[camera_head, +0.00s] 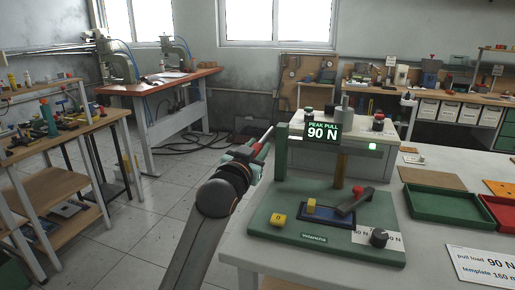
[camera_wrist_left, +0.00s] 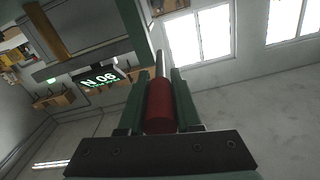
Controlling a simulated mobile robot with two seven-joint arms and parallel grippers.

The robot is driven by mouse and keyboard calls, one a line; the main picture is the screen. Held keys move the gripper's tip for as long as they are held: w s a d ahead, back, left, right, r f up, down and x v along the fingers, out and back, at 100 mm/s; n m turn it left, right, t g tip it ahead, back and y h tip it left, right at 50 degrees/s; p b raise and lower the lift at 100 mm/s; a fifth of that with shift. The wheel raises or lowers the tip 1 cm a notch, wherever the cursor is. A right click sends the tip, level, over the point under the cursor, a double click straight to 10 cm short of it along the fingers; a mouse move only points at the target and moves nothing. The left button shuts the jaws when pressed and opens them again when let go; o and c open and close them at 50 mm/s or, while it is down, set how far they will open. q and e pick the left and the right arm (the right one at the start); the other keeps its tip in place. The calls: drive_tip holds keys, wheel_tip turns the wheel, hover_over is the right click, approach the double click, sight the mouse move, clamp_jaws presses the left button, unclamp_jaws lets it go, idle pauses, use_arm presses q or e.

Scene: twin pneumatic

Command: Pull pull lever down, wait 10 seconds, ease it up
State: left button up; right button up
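The pull lever's red grip (camera_head: 263,152) shows at the left side of the green pull tester (camera_head: 325,247) in the head view, with a pale rod above it. My left gripper (camera_head: 250,152) is at this grip. In the left wrist view the red grip (camera_wrist_left: 160,105) lies between the two green fingers of my left gripper (camera_wrist_left: 158,100), which appear closed against its sides. The tester's display (camera_head: 322,131) reads "PEAK PULL 90 N". My right gripper is not in view.
The floor left of the table is open.

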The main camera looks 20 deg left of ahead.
use_arm(q)
clamp_jaws()
idle(0.9)
